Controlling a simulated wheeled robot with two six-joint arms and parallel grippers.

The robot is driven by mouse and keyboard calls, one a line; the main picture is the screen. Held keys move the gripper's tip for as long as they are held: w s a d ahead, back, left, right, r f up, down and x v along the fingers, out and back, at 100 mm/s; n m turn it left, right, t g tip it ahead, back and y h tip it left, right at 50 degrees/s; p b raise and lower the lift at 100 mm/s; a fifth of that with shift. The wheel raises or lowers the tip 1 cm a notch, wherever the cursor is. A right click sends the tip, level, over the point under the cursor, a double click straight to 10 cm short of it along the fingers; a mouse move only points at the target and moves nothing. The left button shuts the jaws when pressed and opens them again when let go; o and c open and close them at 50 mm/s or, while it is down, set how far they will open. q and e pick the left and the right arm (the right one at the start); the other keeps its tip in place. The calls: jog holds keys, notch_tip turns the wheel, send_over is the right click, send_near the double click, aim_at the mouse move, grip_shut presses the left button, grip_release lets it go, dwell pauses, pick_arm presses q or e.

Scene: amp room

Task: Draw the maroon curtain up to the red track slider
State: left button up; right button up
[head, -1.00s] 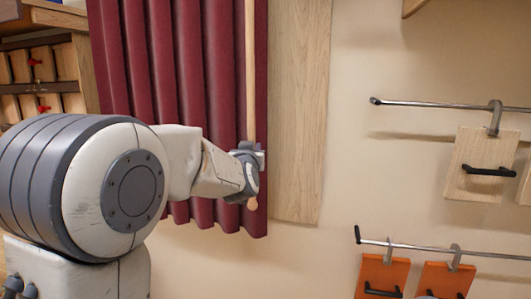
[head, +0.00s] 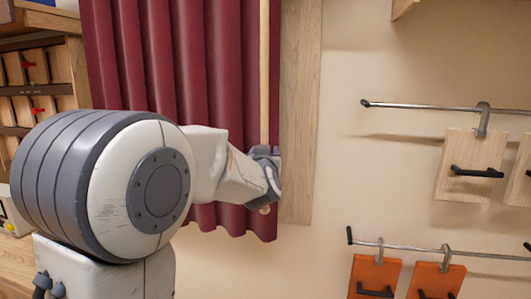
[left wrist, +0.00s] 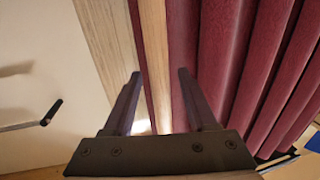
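The maroon curtain (head: 175,60) hangs in deep folds in the head view, its right edge overlapping a pale wooden board. A thin wooden rod (head: 264,70) hangs along that edge. My left gripper (head: 264,180) is at the rod's lower part. In the left wrist view, its two dark fingers (left wrist: 158,80) stand apart with the rod (left wrist: 154,50) between them, nearer the left finger, and a gap on its right. Curtain folds (left wrist: 225,60) fill the right side there. The curtain's top and the red track slider are out of view. My right gripper is not in view.
The wooden board (head: 301,110) stands bare right of the curtain. Farther right, metal rails (head: 420,106) carry wooden panels (head: 470,165) and orange panels (head: 375,275) with black handles. Wooden drawers (head: 35,90) are at the left.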

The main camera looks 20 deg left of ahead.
pick_arm(q)
jog(key=b+v, duration=0.1)
jog(key=v, duration=0.9)
jog(key=shift+s, duration=0.2)
jog(key=shift+d, duration=0.1)
jog(key=s+d+f+m+g+h, duration=0.45)
jog(key=d+f, duration=0.35)
jog(key=d, duration=0.3)
jog(key=s+d+f+m+g+h, duration=0.35)
jog(key=s+d+f+h, duration=0.2)
jog(key=d+f, duration=0.4)
jog(key=s+f+m+g+y, duration=0.1)
jog(key=s+f+g, duration=0.3)
jog(key=s, duration=0.6)
jog(key=s+a+f+m+g+y, duration=0.1)
jog(key=s+f+g, duration=0.4)
jog(key=s, duration=0.5)
jog(key=shift+s+a+f+m+y, duration=0.15)
jog(key=shift+a+m+y, duration=0.2)
jog(key=shift+m, duration=0.35)
jog(key=shift+d, duration=0.1)
